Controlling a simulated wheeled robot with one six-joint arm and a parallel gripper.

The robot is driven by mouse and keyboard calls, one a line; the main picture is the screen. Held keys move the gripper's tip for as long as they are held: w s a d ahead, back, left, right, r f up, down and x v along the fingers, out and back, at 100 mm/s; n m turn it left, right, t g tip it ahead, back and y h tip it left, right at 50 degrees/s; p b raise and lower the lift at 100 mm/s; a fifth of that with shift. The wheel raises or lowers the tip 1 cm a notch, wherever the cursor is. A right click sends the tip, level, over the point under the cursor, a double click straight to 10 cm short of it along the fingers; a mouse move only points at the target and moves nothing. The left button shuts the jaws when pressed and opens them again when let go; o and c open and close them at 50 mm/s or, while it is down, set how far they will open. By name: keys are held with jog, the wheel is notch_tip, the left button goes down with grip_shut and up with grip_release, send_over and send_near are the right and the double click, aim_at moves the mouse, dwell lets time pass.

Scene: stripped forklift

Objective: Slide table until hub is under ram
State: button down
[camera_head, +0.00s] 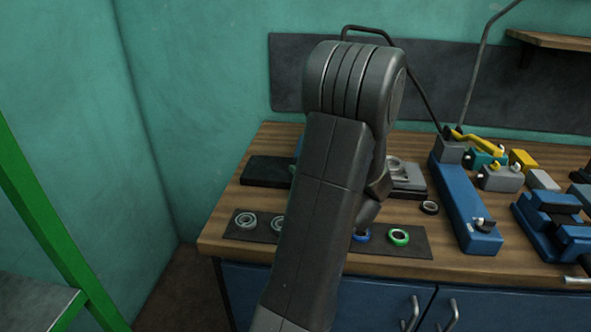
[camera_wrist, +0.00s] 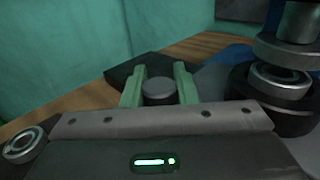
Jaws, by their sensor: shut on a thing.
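In the wrist view, my gripper (camera_wrist: 159,76) has its two green fingers shut on a grey round knob (camera_wrist: 158,92). At the right, the hub (camera_wrist: 278,105) is a dark round body with a bright bearing ring on top. In the head view my arm hides the gripper, knob, hub and ram. A dark slab (camera_head: 262,171), perhaps part of the sliding table, shows left of my arm.
A dark mat (camera_head: 415,246) at the bench front holds silver rings (camera_head: 246,220), a blue ring (camera_head: 361,236) and a green ring (camera_head: 398,237). A black ring (camera_head: 429,207), a grey block (camera_head: 405,178) and a blue lever tool (camera_head: 465,210) lie to the right.

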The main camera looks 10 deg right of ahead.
jog(key=shift+d, duration=0.1)
jog(key=c, duration=1.1)
grip_release()
jog(key=shift+s+d, duration=0.1)
jog(key=shift+d, duration=0.05)
jog(key=shift+c, duration=0.2)
jog(key=b+v, duration=0.1)
jog(key=v, duration=1.2)
jog(key=shift+s+d, duration=0.2)
jog(key=shift+s, duration=0.15)
jog(key=shift+w, duration=0.1)
jog(key=p+x, duration=0.1)
jog(key=x, duration=1.2)
jog(key=shift+w+a, duration=0.3)
jog(key=shift+a, duration=0.1)
jog(key=shift+a, duration=0.1)
